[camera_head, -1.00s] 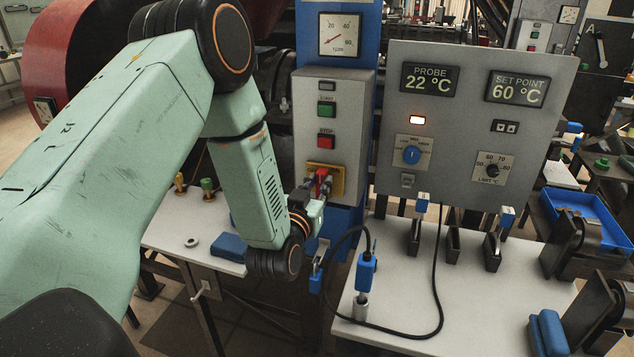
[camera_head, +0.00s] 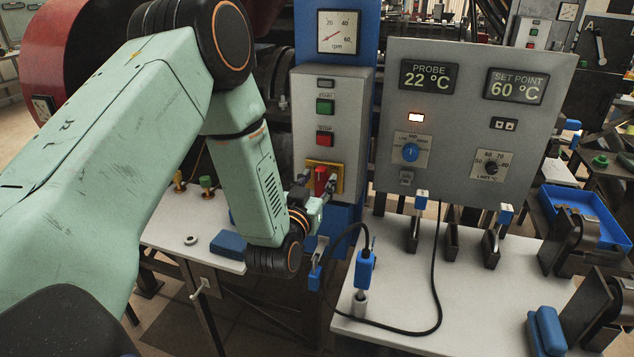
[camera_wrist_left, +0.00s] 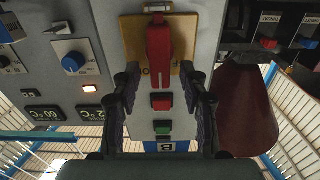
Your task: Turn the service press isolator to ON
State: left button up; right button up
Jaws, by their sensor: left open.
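The isolator is a red handle (camera_head: 320,179) on a yellow plate (camera_head: 338,177), low on the grey press control box. The handle stands upright in the head view. In the left wrist view, which is upside down, the red handle (camera_wrist_left: 158,50) lies along the picture's vertical over the yellow plate (camera_wrist_left: 132,48). My left gripper (camera_head: 316,188) is open in front of the isolator. In the wrist view the left gripper's fingers (camera_wrist_left: 161,78) are spread to either side of the handle, with gaps visible.
Above the isolator are a red stop button (camera_head: 325,139) and a green start button (camera_head: 325,107). A grey temperature panel (camera_head: 450,110) stands close on the right. Below it, a white table (camera_head: 400,315) holds a blue-handled probe (camera_head: 364,270) with a black cable.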

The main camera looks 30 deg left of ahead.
pick_arm(q)
jog(key=v, duration=1.2)
jog(key=shift+s, duration=0.1)
